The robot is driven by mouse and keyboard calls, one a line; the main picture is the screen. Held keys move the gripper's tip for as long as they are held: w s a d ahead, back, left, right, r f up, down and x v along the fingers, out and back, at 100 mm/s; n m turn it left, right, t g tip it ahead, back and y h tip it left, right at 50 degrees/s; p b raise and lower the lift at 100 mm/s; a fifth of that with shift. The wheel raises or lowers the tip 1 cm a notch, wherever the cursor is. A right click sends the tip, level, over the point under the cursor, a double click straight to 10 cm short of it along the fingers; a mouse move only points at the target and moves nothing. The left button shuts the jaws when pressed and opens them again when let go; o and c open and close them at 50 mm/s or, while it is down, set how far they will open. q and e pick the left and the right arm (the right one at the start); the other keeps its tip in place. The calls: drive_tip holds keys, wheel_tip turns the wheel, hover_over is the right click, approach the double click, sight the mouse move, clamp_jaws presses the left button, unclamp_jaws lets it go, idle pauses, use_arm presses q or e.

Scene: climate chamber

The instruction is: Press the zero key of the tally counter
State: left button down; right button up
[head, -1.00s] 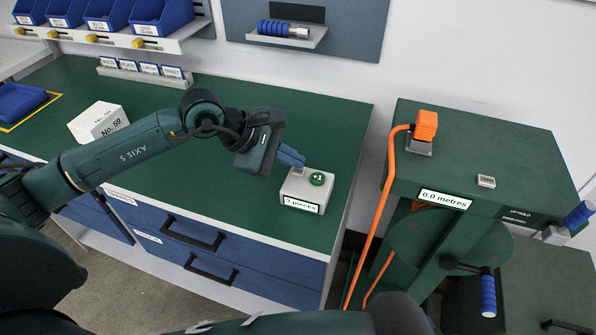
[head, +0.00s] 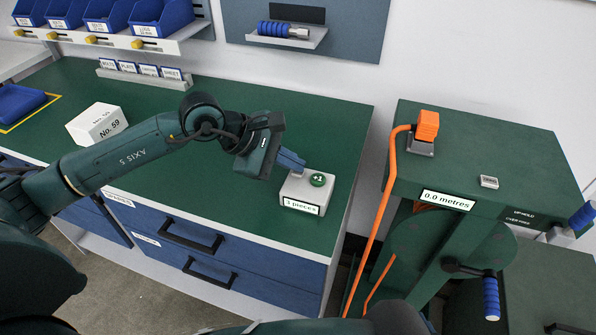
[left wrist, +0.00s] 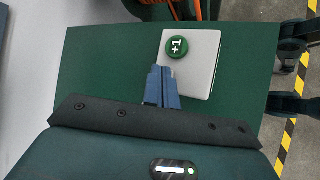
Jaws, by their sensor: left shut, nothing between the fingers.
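The tally counter (head: 293,188) is a pale box near the right end of the green worktop, with a round green "+1" key (head: 318,180) on top and a front display reading "3 pieces" (head: 301,206). It also shows in the left wrist view (left wrist: 205,62). My left gripper (head: 302,167) is shut and empty. Its blue fingertips (left wrist: 160,74) are over the left part of the counter's top in the head view, beside the green key. I cannot tell whether they touch. No zero key shows on the counter; the fingers hide part of its top. My right gripper is not in view.
A green machine (head: 520,150) with a "0.0 metres" display, a small pale key (head: 488,182) and an orange hose stands to the right, across a gap. A white box "No. 59" (head: 97,124) and a label rack (head: 145,76) are on the worktop.

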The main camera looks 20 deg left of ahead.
sight(292, 173)
use_arm(q)
drive_tip(key=shift+f, duration=0.2)
idle(0.5)
drive_tip(key=shift+r, duration=0.8)
drive_tip(key=shift+r+p, duration=1.2)
drive_tip(key=shift+r, duration=1.35)
